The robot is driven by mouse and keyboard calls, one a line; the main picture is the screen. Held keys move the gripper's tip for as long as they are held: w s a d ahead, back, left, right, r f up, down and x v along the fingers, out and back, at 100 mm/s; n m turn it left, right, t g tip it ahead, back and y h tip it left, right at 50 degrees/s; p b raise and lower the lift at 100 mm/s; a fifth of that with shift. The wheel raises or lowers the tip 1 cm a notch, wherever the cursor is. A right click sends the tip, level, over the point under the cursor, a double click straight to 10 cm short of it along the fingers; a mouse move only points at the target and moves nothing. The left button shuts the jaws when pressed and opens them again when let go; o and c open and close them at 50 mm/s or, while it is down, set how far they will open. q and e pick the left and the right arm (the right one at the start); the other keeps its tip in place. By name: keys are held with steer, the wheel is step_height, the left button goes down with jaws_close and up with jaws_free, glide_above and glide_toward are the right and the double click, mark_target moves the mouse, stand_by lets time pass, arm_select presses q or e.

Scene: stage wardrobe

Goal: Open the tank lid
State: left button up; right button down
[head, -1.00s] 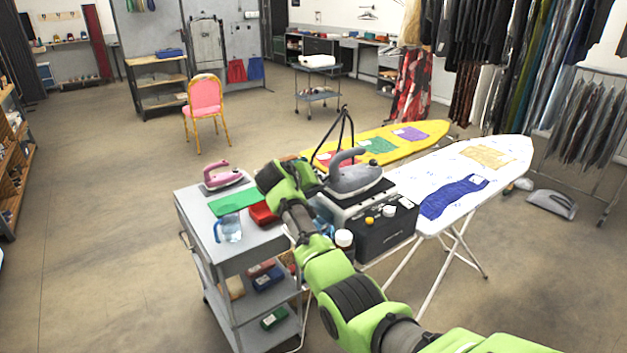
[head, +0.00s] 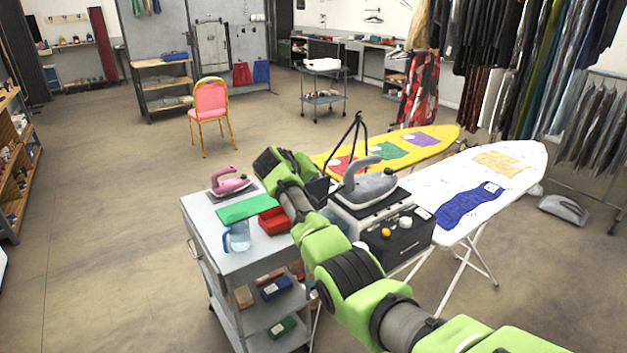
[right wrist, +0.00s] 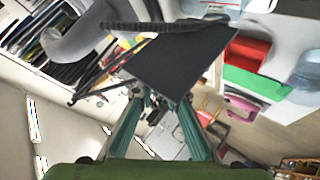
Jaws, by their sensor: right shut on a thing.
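The steam station (head: 395,238) is a dark box with a pale top and knobs on its front, at the right of the cart. A grey iron (head: 368,184) rests on its top. The tank lid (head: 320,190) looks like a dark flat panel at the station's left end, standing up at a tilt. It fills the middle of the right wrist view (right wrist: 185,62). My right gripper (head: 312,178) is shut on this lid's edge; its two fingers (right wrist: 160,98) reach it in the wrist view. The hinge and tank opening are hidden. My left gripper is out of view.
A white ironing board (head: 500,205) stands to the right, a yellow one (head: 440,138) behind. Floor at left is clear.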

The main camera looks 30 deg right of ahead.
steer(key=shift+w+a+f, duration=0.1)
steer(key=shift+w+a, duration=0.05)
steer(key=shift+w, duration=0.05)
steer(key=c, duration=2)
jaws_free()
steer(key=shift+w+a+f, duration=0.1)
steer(key=shift+c, duration=0.2)
steer(key=v, duration=1.1)
steer(key=shift+a+r, duration=0.25)
